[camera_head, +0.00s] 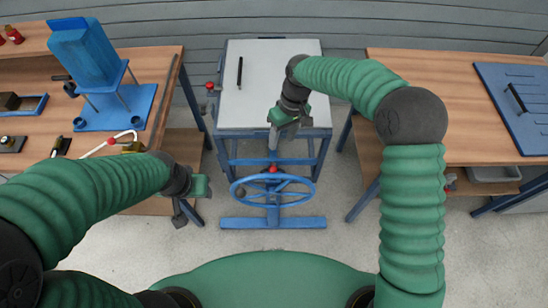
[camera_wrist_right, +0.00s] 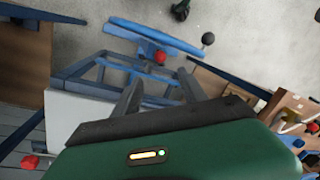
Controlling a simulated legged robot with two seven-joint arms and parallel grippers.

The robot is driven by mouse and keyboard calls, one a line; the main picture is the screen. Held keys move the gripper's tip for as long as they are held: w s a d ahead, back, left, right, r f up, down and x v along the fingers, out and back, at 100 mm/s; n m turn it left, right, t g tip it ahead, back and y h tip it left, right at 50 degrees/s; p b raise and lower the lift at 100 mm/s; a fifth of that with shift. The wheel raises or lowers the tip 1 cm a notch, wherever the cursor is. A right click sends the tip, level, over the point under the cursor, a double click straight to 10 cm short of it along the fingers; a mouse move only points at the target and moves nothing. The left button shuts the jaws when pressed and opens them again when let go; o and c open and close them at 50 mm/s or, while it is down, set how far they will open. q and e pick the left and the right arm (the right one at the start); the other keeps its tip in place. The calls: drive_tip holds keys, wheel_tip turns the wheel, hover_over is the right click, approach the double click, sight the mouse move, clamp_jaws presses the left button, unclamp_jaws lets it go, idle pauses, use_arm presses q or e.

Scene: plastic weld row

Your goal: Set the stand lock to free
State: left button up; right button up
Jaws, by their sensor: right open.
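A blue stand (camera_head: 243,223) with a spoked handwheel (camera_head: 301,199) stands in front of the central table. A red knob (camera_head: 273,169) sits at the wheel's far side; a red knob also shows by the wheel in the right wrist view (camera_wrist_right: 160,57). Another red knob (camera_head: 210,86) is on the table's left side. I cannot tell which part is the stand lock. My right gripper (camera_head: 273,142) is open and empty, pointing down above the red knob by the wheel; its fingers show apart in the wrist view (camera_wrist_right: 160,90). My left gripper (camera_head: 184,212) hangs left of the wheel, its jaws unclear.
The central table (camera_head: 260,100) has a pale top with a black rod-like tool (camera_head: 240,73) on it. A right bench (camera_head: 430,70) holds a blue board (camera_head: 520,105). Floor around the stand is clear.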

sight(274, 168)
drive_tip(key=f, duration=0.5)
drive_tip(key=s+a+f, duration=0.1)
drive_tip(key=f, duration=0.4)
drive_tip(key=a+f, duration=0.1)
drive_tip(key=f, duration=0.4)
drive_tip(key=shift+s+a+f+b, duration=0.25)
drive_tip(key=shift+s+f+b, duration=0.05)
drive_tip(key=shift+s+b, duration=0.05)
clamp_jaws()
drive_tip(key=shift+r, duration=0.15)
